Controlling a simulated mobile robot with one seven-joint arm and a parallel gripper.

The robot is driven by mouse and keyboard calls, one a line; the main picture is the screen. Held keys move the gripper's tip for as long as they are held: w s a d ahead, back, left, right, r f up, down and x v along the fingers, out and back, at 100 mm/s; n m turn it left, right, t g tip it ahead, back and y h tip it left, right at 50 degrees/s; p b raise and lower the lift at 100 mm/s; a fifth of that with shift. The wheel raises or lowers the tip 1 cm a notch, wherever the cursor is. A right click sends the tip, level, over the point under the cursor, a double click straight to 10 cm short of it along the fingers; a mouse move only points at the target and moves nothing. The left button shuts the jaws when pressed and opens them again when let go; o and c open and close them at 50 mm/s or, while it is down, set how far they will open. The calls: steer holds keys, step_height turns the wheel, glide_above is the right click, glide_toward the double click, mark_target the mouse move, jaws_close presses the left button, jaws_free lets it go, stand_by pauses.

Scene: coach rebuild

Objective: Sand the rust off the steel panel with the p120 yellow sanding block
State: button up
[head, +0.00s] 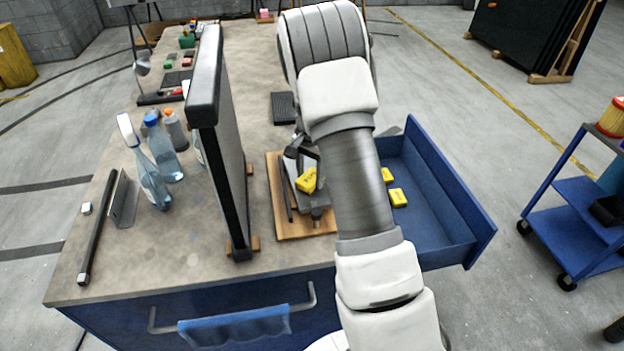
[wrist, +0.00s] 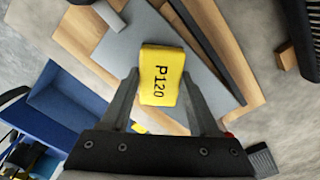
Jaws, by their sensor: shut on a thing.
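My gripper (wrist: 160,105) is shut on a yellow sanding block (wrist: 161,75) marked P120, which shows between the fingers in the wrist view. In the head view the same block (head: 307,180) is above the wooden board, partly behind my arm. A grey flat panel (wrist: 125,38) lies on the wooden board (wrist: 226,42) under the block in the wrist view. I cannot tell whether the block touches the panel. Rust cannot be made out on the visible part of the panel. In the head view my arm hides much of the board.
An open blue drawer (head: 447,205) to the right holds yellow blocks (head: 398,197). A tall dark-framed panel (head: 222,150) stands upright left of the board. Bottles (head: 162,150) stand further left on the workbench (head: 190,245). A blue cart (head: 585,205) is at the far right.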

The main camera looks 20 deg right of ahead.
steer(key=shift+w+d, duration=0.15)
steer(key=shift+w, duration=1.05)
steer(key=shift+w+d, duration=0.15)
steer(key=shift+w, duration=1.05)
steer(key=shift+r+p, duration=1.8)
steer(key=shift+r, duration=1.15)
step_height(320, 180, up, 3)
steer(key=shift+p, duration=0.85)
steer(key=shift+s, duration=0.15)
